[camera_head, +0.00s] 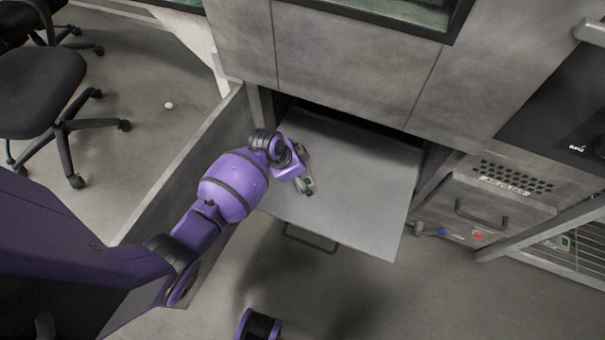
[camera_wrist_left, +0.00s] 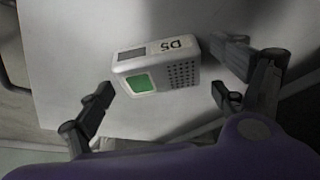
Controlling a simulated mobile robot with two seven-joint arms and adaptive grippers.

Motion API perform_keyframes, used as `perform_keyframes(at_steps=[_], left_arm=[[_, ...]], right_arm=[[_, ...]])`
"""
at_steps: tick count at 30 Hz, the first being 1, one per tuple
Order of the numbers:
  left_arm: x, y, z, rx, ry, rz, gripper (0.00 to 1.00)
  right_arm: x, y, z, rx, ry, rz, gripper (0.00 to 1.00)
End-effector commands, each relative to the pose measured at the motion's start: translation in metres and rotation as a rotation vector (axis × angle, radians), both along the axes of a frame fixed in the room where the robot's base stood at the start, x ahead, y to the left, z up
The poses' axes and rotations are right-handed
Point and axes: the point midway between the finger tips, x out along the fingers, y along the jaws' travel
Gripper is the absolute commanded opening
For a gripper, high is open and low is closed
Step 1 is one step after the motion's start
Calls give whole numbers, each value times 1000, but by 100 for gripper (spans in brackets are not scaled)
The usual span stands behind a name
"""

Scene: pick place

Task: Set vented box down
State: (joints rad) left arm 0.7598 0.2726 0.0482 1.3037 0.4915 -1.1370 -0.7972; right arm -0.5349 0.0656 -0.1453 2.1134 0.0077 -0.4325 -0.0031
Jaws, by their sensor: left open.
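The vented box (camera_wrist_left: 155,66) is a small pale grey box with a green panel, a dark panel, a "D5" label and a grid of vent holes. It sits on the pulled-out grey drawer top (camera_wrist_left: 75,45); in the head view this flat surface (camera_head: 360,190) extends from the cabinet. My left gripper (camera_wrist_left: 163,96) is open, one finger on each side of the box's near end, with visible gaps. In the head view the left gripper (camera_head: 303,172) partly hides the box.
Bare drawer surface lies right of the box. A handle (camera_head: 310,240) hangs at the drawer's front edge. Grey cabinet fronts (camera_head: 345,60) rise behind. A vented metal unit (camera_head: 500,200) stands to the right. An office chair (camera_head: 45,90) stands on the floor at left.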

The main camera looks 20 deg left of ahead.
Motion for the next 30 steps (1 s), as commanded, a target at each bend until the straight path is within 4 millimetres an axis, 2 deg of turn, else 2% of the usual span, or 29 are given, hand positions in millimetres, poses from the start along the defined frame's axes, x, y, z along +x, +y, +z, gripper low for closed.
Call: perform_keyframes(at_steps=[5, 12, 18, 24, 30], left_arm=[[-3, 5, 18, 1, -3, 0, 89], [-16, 19, 68, 2, -6, -1, 89], [-26, 29, 100, 1, -4, -1, 89], [-31, 33, 114, 1, -1, -1, 89], [-31, 33, 115, 0, 0, 0, 89]], right_arm=[[-3, 0, 6, -1, 3, -1, 40], [0, 0, 25, -3, -10, 3, 40], [5, 3, 33, -2, -22, 9, 40], [15, 5, 36, 0, -40, 15, 40], [16, 6, 36, 1, -42, 17, 40]])
